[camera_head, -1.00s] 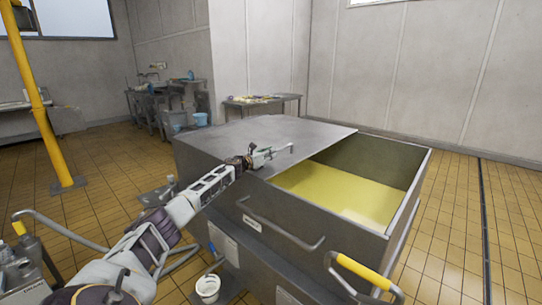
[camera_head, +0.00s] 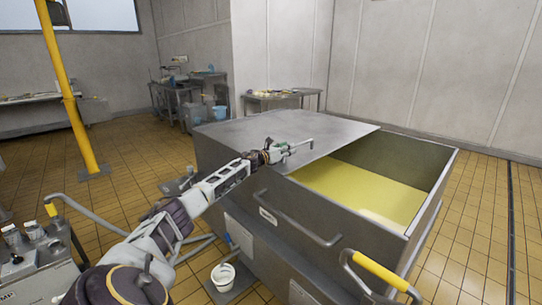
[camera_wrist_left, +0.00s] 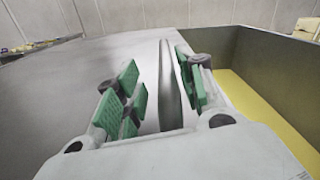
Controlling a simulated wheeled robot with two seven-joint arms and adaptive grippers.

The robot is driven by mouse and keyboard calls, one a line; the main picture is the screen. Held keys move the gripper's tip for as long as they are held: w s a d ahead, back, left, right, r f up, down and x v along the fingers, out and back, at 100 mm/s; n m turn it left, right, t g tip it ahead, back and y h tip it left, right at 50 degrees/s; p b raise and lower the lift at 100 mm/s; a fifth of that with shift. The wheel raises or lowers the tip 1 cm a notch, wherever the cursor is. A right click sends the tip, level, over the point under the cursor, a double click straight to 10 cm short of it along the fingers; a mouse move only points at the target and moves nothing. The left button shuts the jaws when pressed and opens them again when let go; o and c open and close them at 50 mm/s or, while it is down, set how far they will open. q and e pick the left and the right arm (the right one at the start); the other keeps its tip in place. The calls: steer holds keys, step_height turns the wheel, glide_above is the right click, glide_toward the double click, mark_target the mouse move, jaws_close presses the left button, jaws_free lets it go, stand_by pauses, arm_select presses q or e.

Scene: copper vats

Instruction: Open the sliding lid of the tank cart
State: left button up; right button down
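The grey metal tank cart (camera_head: 330,215) stands in front of me. Its flat sliding lid (camera_head: 320,127) covers the left part. The right part is uncovered and shows yellow contents (camera_head: 360,190), also seen in the left wrist view (camera_wrist_left: 258,115). My left gripper (camera_head: 276,152) is at the lid's right edge, by a thin bar handle (camera_head: 303,143). In the left wrist view the bar (camera_wrist_left: 168,85) runs between the green finger pads of my left gripper (camera_wrist_left: 160,95). A gap shows between the bar and the left pads; the right pads are close to it. My right gripper is out of view.
A yellow-gripped push handle (camera_head: 380,272) sticks out at the cart's front right. A white bucket (camera_head: 223,274) stands by the cart's lower left. A yellow post (camera_head: 70,95) and a machine (camera_head: 38,265) are at left. Tiled floor is clear at right.

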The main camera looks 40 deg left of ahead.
arm_select(q)
steer(key=shift+s+a, duration=0.2)
steer(key=shift+s, duration=5.05)
steer(key=shift+s, duration=0.15)
